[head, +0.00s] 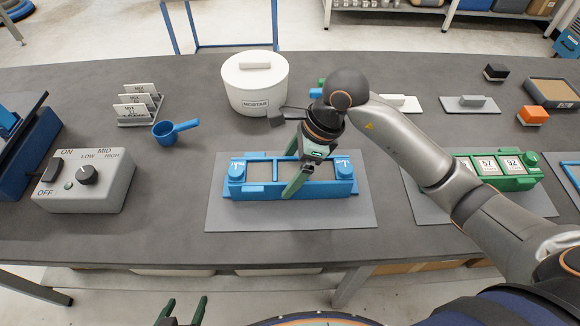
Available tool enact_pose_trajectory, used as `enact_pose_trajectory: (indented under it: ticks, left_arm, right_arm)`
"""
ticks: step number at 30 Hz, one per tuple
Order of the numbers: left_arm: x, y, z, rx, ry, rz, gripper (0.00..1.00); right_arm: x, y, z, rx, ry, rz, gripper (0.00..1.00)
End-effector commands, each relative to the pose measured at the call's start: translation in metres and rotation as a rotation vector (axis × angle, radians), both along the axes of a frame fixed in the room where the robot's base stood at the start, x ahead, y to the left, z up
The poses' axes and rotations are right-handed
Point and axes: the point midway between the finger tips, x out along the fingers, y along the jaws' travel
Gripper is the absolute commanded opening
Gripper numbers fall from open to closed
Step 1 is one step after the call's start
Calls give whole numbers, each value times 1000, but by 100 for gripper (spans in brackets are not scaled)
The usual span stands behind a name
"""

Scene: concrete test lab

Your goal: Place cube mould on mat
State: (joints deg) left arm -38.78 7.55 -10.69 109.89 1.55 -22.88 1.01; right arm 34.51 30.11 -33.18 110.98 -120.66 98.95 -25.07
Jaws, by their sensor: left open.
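The blue cube mould (317,187) lies over the grey mat (290,216) in the middle of the table, level as far as I can see. Its two compartments are split by a cross wall, with round blue knobs at both ends. My left gripper (184,310) is open and empty at the bottom edge, in front of the table.
A white mortar pot (255,84) stands behind the mould, with a trowel (287,113) beside it. A blue scoop (175,130), a card rack (139,104) and a grey control box (86,180) are left. A green mould (500,170) lies on another mat at right.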

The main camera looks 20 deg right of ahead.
Motion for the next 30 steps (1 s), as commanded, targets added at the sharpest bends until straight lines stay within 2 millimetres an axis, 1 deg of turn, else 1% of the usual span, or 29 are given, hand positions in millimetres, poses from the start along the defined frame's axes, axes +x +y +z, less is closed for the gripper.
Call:
enact_pose_trajectory:
  ticks: [8,11,14,21,24,27,30]
  left_arm:
    - [-1,0,0,1,3,0,80]
    - [-1,0,1,0,2,1,80]
    - [-1,0,1,-1,1,1,80]
    - [-1,0,0,-1,1,1,80]
    - [-1,0,-1,-1,1,1,80]
    - [-1,0,-1,0,2,1,80]
    - [-1,0,-1,0,2,1,80]
  right_arm:
    - [0,0,1,-1,1,0,100]
    - [0,-2,5,-1,-1,0,100]
    - [-1,-7,17,-2,-4,-1,100]
    - [-6,-26,66,-2,-7,-1,100]
    - [-8,-33,84,-2,-3,-2,100]
    - [-10,-39,98,-3,-3,-2,100]
    - [-12,-42,107,0,-1,-2,100]
